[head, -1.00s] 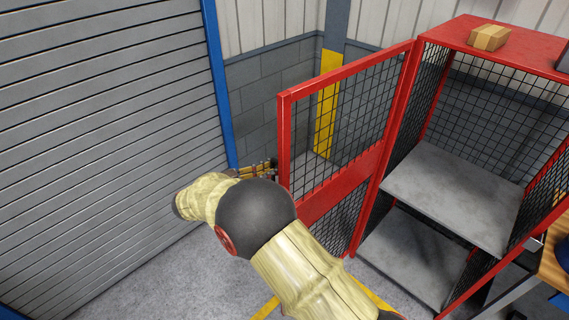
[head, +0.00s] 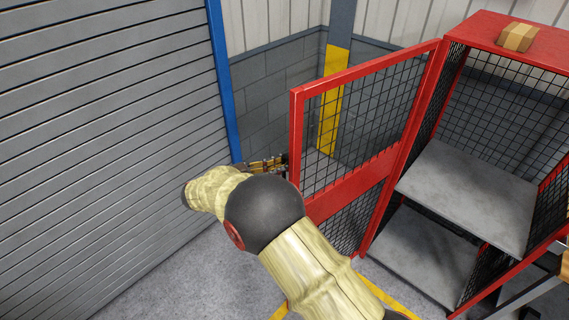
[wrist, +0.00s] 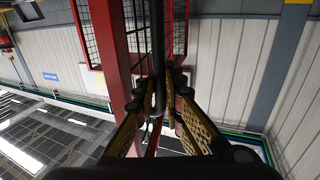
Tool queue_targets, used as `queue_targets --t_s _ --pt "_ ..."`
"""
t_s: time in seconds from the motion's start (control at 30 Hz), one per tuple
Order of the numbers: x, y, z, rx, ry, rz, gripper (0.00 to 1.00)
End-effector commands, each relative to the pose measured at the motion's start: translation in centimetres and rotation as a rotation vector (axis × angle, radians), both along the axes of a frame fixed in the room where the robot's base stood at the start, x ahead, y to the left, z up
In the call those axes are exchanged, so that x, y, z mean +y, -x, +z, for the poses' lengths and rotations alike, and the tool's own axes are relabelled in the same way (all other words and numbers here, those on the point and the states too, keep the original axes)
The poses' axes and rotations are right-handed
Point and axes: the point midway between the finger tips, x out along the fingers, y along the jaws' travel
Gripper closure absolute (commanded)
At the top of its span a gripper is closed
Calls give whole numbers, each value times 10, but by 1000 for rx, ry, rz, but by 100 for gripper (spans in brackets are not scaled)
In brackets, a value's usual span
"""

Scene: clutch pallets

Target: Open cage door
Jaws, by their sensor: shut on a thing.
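The red-framed mesh cage door (head: 345,190) stands swung out to the left of the cage (head: 490,35), leaving the cage front open. My gripper (head: 282,164) is at the door's free left edge, partly hidden behind my arm in the head view. In the wrist view the fingers of my gripper (wrist: 158,95) are closed around a dark vertical bar, the door handle (wrist: 158,40), beside the red door frame (wrist: 110,60). The exact finger contact is dark and hard to see.
Inside the cage are bare grey shelves (head: 465,195). A cardboard box (head: 517,37) sits on its top. A grey roller shutter (head: 100,150) with a blue post (head: 222,80) is close on the left. A yellow-and-grey column (head: 332,100) stands behind the door.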

Motion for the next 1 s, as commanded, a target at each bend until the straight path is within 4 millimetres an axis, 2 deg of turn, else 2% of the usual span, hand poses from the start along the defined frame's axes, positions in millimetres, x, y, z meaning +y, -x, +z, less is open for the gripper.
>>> queue_targets --t_s 0.03,0.07,0.17,0.43,0.57,1.0 --pt "1 0 -1 1 0 2 100" --pt "1 0 -1 1 -1 2 89" --pt "1 0 0 1 -1 1 84" --pt "1 0 0 -1 -1 1 84" --pt "8 4 0 0 0 2 84" --pt "79 45 -1 0 0 4 84"
